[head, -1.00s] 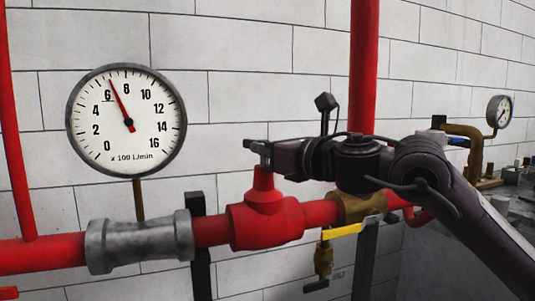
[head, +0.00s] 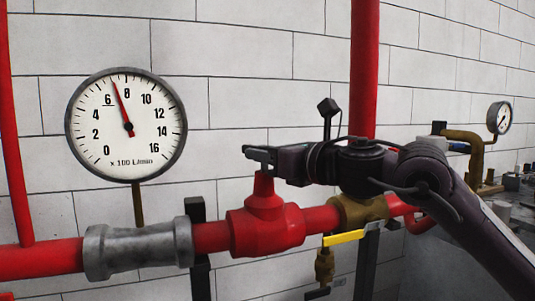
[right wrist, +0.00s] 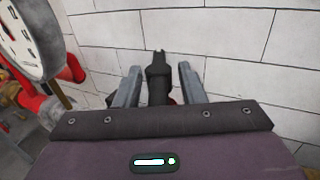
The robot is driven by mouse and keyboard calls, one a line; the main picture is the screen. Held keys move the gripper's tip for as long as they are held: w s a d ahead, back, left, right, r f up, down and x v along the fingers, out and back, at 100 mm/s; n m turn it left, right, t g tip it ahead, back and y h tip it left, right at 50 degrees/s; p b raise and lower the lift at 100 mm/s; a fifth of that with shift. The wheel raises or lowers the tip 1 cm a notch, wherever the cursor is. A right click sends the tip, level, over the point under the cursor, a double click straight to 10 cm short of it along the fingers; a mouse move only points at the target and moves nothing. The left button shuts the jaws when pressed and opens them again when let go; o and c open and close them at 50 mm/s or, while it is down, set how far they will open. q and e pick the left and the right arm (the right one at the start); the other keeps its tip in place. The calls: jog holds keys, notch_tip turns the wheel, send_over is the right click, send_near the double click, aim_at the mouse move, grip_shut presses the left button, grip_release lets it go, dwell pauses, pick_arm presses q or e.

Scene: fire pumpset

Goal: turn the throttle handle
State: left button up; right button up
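The red throttle valve body (head: 266,228) sits on the red horizontal pipe. My right gripper (head: 260,155) reaches in from the right over the valve's top and mostly hides the throttle handle in the head view. In the right wrist view, the dark handle (right wrist: 159,82) stands between the two grey fingers of my right gripper (right wrist: 158,88). Narrow gaps show on both sides of it, so the fingers are open around the handle. Contact lower down is hidden. My left gripper is not in view.
A large round flow gauge (head: 127,126) stands left of the valve, its needle between 6 and 8. A yellow lever (head: 343,237) sits below the pipe, under my right arm. A red vertical pipe (head: 363,70) rises behind the arm. The white block wall (head: 255,50) is close behind.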

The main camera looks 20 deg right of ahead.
jog(key=shift+s, duration=0.1)
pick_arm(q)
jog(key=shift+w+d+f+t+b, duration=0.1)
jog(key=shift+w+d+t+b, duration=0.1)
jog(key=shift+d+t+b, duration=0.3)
pick_arm(e)
jog(key=v, duration=0.8)
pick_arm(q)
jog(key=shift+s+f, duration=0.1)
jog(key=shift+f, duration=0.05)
